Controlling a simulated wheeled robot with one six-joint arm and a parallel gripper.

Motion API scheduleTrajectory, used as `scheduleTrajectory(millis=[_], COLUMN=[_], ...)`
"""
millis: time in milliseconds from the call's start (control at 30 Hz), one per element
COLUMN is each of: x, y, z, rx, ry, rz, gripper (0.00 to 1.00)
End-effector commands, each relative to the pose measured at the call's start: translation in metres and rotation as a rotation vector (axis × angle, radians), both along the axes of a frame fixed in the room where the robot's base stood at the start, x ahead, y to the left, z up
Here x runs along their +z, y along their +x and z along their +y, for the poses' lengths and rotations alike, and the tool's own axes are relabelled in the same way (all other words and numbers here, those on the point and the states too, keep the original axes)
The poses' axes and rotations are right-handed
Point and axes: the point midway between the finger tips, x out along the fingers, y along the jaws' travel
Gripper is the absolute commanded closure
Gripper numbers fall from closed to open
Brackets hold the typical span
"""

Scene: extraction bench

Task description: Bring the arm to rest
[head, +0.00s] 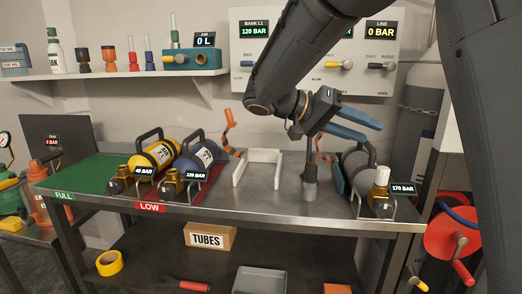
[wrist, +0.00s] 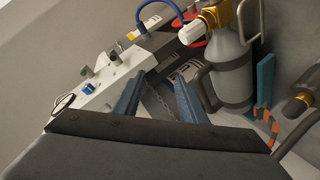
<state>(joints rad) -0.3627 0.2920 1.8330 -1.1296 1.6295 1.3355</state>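My gripper (head: 374,132) hangs in the air above the right part of the bench (head: 300,208), its two blue fingers pointing right. In the wrist view my gripper (wrist: 159,78) shows its fingers apart, with nothing between them. It is open and empty. My arm reaches down from the top right and hides part of the wall panel.
A yellow cylinder (head: 157,155) and a blue cylinder (head: 198,157) lie at the left of the bench. An empty white bracket (head: 263,155) stands mid-bench, near orange hoses. A panel (head: 255,60) with displays is behind; a red reel (head: 452,235) is at right.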

Motion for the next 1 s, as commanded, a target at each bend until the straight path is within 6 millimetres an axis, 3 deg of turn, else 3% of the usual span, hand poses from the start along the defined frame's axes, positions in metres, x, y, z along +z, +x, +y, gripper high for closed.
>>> scheduleTrajectory(millis=[167, 300, 400, 600, 800, 933, 1000], x=[-0.091, -0.157, -0.191, -0.231, -0.256, -0.267, -0.257], y=[-0.072, -0.133, -0.168, -0.211, -0.238, -0.25, -0.248], z=[0.012, 0.042, 0.066, 0.104, 0.131, 0.144, 0.14], rx=[0.127, 0.291, 0.411, 0.601, 0.75, 0.829, 0.812], ry=[0.331, 0.612, 0.775, 0.979, 1.104, 1.158, 1.154], rz=[0.339, 0.54, 0.616, 0.661, 0.643, 0.617, 0.615], gripper=[0.62, 0.62, 0.62, 0.62, 0.62, 0.62, 0.62])
